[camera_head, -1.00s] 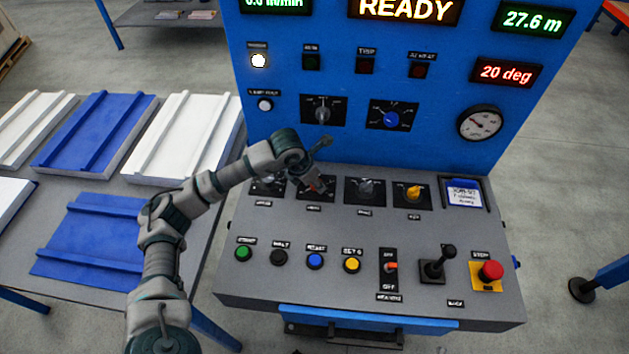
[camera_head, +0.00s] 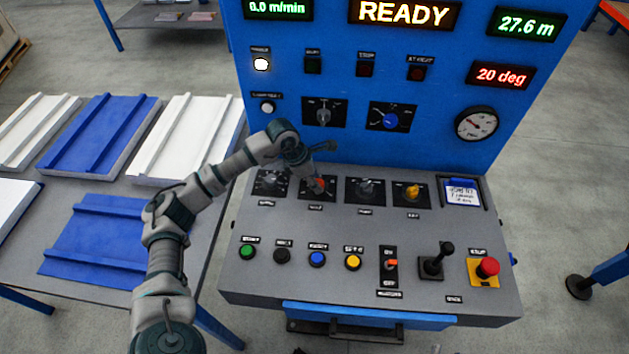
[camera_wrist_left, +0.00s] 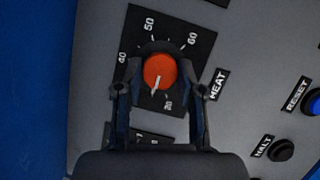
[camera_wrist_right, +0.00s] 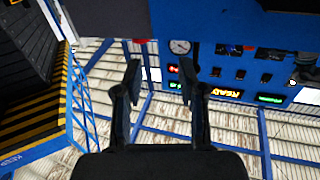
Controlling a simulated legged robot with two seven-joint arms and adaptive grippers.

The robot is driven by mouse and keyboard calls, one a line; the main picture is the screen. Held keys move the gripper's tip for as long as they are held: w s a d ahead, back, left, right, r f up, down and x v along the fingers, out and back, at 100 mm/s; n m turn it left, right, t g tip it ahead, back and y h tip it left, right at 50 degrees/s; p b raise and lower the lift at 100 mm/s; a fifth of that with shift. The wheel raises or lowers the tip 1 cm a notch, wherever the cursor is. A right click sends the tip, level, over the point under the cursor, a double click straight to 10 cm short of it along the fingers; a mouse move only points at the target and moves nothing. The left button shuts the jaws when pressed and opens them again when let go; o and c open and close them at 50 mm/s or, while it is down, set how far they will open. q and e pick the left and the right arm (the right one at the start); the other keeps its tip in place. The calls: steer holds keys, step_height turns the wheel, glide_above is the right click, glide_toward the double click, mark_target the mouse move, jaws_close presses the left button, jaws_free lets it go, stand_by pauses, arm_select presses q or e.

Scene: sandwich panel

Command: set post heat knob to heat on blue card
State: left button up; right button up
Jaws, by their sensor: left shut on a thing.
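The heat knob (camera_head: 318,184) is orange-red with a white pointer line and sits second from left in the console's upper row. In the left wrist view the knob (camera_wrist_left: 160,70) has a dial marked 40, 50 and 60. Its pointer aims toward the bottom of that picture, near a number I cannot read surely. My left gripper (camera_wrist_left: 160,90) is shut on this knob, one finger each side. The blue card (camera_head: 463,192) lies in a holder at the console's right end; its writing is too small to read. My right gripper (camera_wrist_right: 160,80) is open and empty, away from the console.
Other knobs (camera_head: 364,190) flank the heat knob closely. Push buttons (camera_head: 317,259), a lever (camera_head: 437,257) and a red stop button (camera_head: 487,267) are nearer the front. The upright blue panel (camera_head: 440,130) stands behind. A table with panels (camera_head: 95,235) is at left.

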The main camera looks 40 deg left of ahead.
arm_select(q)
steer(key=m, duration=0.1)
steer(key=m+h, duration=0.1)
steer(key=m, duration=0.1)
steer(key=shift+w+a+r+g, duration=0.15)
steer(key=shift+w+g, duration=0.05)
steer(key=shift+g, duration=0.2)
steer(key=shift+m+g, duration=0.3)
steer(key=shift+m, duration=0.4)
steer(key=shift+w+m, duration=0.1)
steer(key=shift+m, duration=0.5)
arm_select(e)
steer(key=shift+w+f, duration=0.1)
steer(key=shift+f, duration=0.15)
steer(key=shift+r, duration=0.1)
arm_select(q)
steer(key=o, duration=1.1)
steer(key=shift+a, duration=0.1)
steer(key=shift+o, duration=0.2)
arm_select(e)
steer(key=shift+a, duration=0.1)
